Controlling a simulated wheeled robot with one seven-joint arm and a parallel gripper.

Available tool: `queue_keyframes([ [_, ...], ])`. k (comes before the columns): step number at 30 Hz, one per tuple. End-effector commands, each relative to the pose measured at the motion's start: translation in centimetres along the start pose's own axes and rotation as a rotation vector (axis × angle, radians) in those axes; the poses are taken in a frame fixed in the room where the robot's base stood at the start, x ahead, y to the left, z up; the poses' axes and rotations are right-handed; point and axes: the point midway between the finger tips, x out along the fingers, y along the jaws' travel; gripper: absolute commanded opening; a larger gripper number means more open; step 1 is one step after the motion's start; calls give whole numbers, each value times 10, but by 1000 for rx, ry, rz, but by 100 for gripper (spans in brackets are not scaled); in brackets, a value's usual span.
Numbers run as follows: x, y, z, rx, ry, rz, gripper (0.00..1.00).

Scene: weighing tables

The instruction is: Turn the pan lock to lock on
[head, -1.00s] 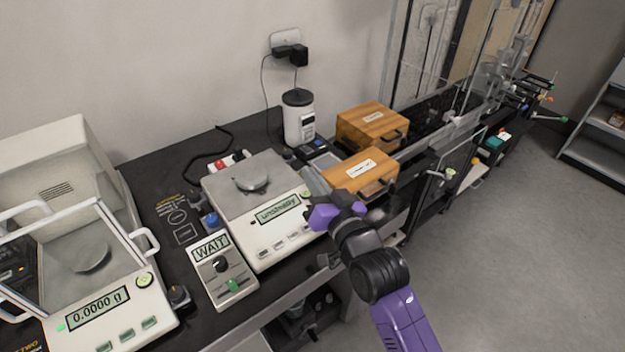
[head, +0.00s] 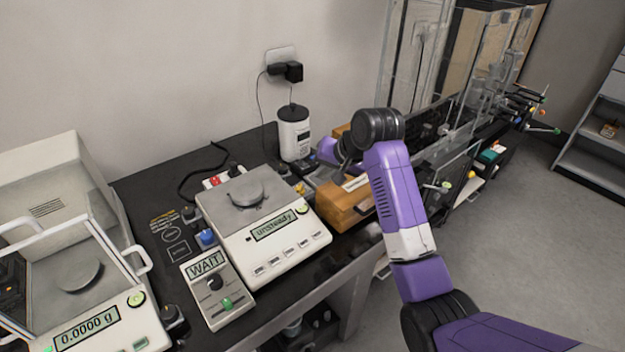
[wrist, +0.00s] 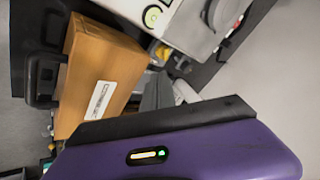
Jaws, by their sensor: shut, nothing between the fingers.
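The middle balance (head: 262,232) reads "unsteady" and has a bare round pan (head: 246,192). A small yellow knob (head: 300,188) sits at its right rear side; it also shows in the wrist view (wrist: 162,52). I cannot tell whether this is the pan lock, and no lock-on marking is legible. My gripper (head: 312,168) is over the bench right of the balance, partly hidden by my arm in the head view. In the wrist view its grey fingers (wrist: 157,92) are shut and empty, pointing toward the yellow knob and apparently apart from it.
A wooden box (head: 345,208) stands close right of the balance, with another (head: 341,131) behind, mostly hidden by my arm. A white canister (head: 294,135) stands at the back. A "WAIT" control box (head: 222,290) and another balance (head: 75,335) reading 0.0000 g are left.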

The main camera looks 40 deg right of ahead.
Motion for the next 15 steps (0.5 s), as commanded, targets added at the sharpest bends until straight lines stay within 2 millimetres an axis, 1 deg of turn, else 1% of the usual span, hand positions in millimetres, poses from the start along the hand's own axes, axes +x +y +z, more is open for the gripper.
queue_keyframes([
  [5, 20, 0, 1, 2, -2, 2, 0],
  [12, 63, 0, 1, 1, -2, 2, 0],
  [15, 78, 0, 0, 1, 0, 1, 0],
])
